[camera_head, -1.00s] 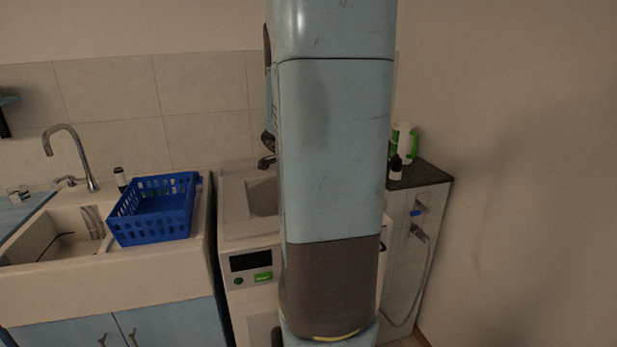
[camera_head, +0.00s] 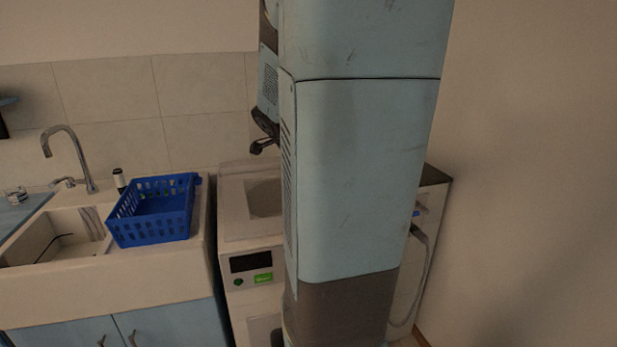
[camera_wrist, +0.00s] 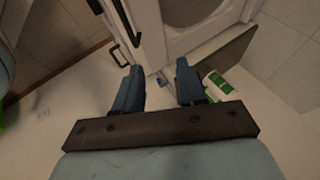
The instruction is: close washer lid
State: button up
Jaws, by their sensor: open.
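The white washer (camera_head: 236,225) stands right of the sink, partly hidden behind my arm. Its front panel has a dark display and green buttons. A grey recessed area (camera_head: 265,198) shows in its top; I cannot tell from this view how far the lid is open. In the wrist view a white panel with a rounded grey centre (camera_wrist: 190,10), which looks like the washer's lid or top, lies beyond the fingers. My gripper (camera_wrist: 158,66) is open and empty, its two blue-grey fingers apart. In the head view its dark end (camera_head: 264,146) is above the washer's back.
A blue basket (camera_head: 152,212) sits on the sink counter at left, near the tap (camera_head: 75,150). A dark-topped cabinet (camera_head: 437,176) stands right of the washer, against the wall. In the wrist view, a white and green bottle (camera_wrist: 218,84) is near the right finger.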

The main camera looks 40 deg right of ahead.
jog(key=v, duration=0.7)
jog(key=shift+s, duration=0.1)
jog(key=s+a+n+t+y, duration=0.1)
jog(key=s+a+n+y, duration=0.2)
jog(key=a+n, duration=0.9)
jog(key=s+a+n+t+y, duration=0.2)
jog(key=s+a+n, duration=0.4)
jog(key=a+n, duration=0.6)
jog(key=shift+s+a+n+y, duration=0.3)
jog(key=shift+s+a+y, duration=0.1)
jog(key=shift+y, duration=0.4)
